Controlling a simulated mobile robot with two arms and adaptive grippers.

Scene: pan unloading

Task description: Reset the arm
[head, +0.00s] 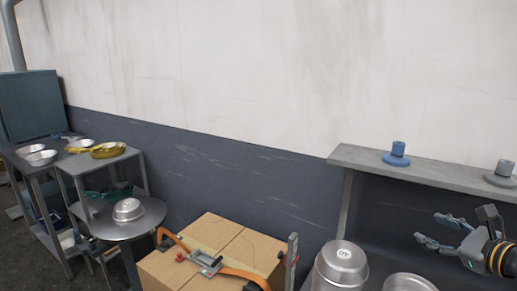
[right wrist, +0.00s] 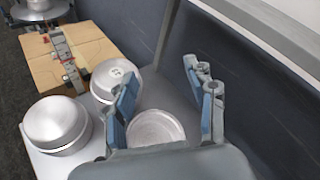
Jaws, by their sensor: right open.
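My right gripper (head: 430,228) is at the right of the head view, in front of the grey shelf, with its fingers apart and nothing between them. In the right wrist view its two blue-grey fingers (right wrist: 159,68) are spread. Below and beyond them, a shallow round metal pan (right wrist: 157,128) lies on a grey surface, partly hidden by the gripper. Two upturned metal pans stand to its left, one nearer (right wrist: 57,123) and one farther (right wrist: 112,85). In the head view the tops of a tall metal pan (head: 341,265) and another pan (head: 409,284) show at the bottom edge. My left gripper is not seen.
A cardboard box (head: 170,270) with an orange strap and clamp stands at bottom centre. A round metal table (head: 150,215) holds an upturned pan (head: 128,209). The grey shelf (head: 360,160) carries a blue knob-like part (head: 397,155) and a grey one (head: 502,175). Side tables hold bowls at left.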

